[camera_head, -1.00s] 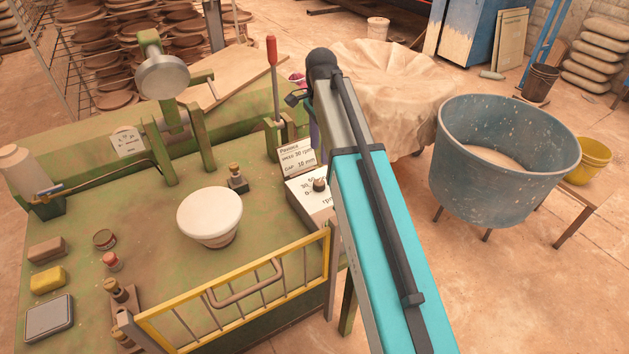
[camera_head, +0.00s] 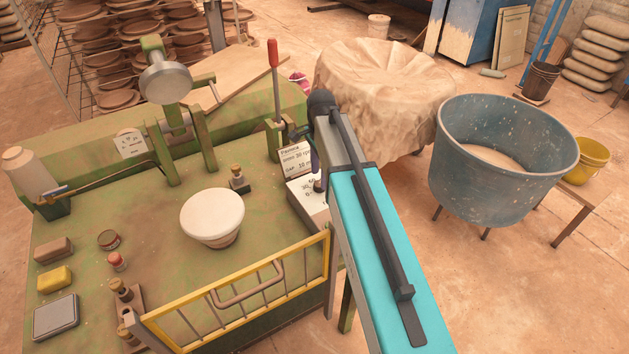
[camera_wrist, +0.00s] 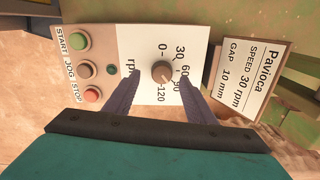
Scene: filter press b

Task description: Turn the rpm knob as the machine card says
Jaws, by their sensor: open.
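The rpm knob (camera_wrist: 162,71) is a round brown knob on a white dial plate (camera_wrist: 135,40) marked 0, 30, 60, 90 and 120. A pale line on it seems to point to the lower right, near the partly hidden 90; I cannot be sure. The machine card (camera_wrist: 240,78) reads Pavioca, SPEED 30 rpm, GAP 10 mm; it also shows in the head view (camera_head: 295,160). My gripper (camera_wrist: 160,76) is open, one finger on either side of the knob. Whether the fingers touch it is unclear. The right finger covers part of the scale.
START (camera_wrist: 79,41), JOG (camera_wrist: 85,68) and STOP (camera_wrist: 92,95) buttons lie left of the dial. A red-handled lever (camera_head: 273,75) stands behind the card. A yellow guard (camera_head: 240,290) runs along the front, and a blue tub (camera_head: 460,180) stands to the right.

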